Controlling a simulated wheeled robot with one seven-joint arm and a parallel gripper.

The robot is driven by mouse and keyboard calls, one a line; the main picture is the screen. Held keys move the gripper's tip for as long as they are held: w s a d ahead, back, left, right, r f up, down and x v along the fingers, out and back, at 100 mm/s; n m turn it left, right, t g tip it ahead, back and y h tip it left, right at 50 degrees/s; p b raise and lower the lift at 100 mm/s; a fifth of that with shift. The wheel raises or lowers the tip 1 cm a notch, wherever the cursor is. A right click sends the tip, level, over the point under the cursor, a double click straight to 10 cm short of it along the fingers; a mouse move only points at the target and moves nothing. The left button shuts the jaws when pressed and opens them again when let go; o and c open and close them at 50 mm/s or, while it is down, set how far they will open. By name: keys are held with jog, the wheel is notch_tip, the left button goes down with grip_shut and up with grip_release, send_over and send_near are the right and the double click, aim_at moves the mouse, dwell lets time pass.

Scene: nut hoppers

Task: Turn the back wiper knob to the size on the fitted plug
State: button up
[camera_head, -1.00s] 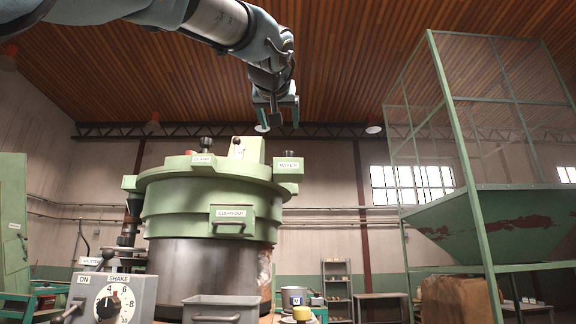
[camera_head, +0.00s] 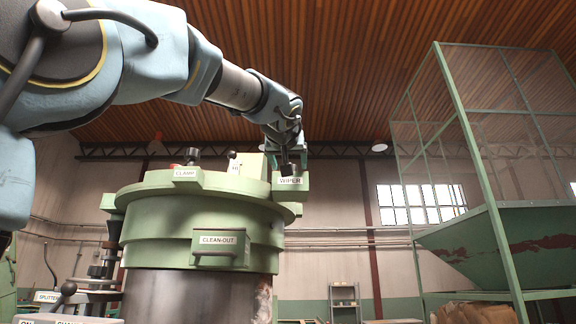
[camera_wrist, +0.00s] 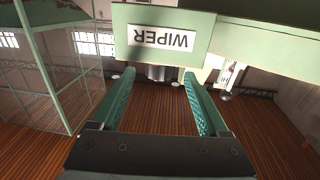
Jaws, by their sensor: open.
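The green WIPER housing (camera_head: 291,184) sits at the right of the green hopper bowl's rim (camera_head: 200,190). It fills the top of the wrist view (camera_wrist: 200,38), where its label is upside down. My gripper (camera_head: 289,166) is at the housing in the head view. In the wrist view my gripper (camera_wrist: 158,80) is open, one teal finger on each side of the knob. No size marks on the knob and no fitted plug can be read.
A CLAMP housing (camera_head: 186,175) with a dark knob stands on the rim left of the WIPER housing. A CLEAN-OUT drawer (camera_head: 221,248) is on the bowl's front. A green mesh frame with a hopper (camera_head: 500,240) stands at the right, clear of my arm.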

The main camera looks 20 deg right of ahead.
jog(key=shift+p+x, duration=0.7)
jog(key=shift+x, duration=1.45)
grip_shut()
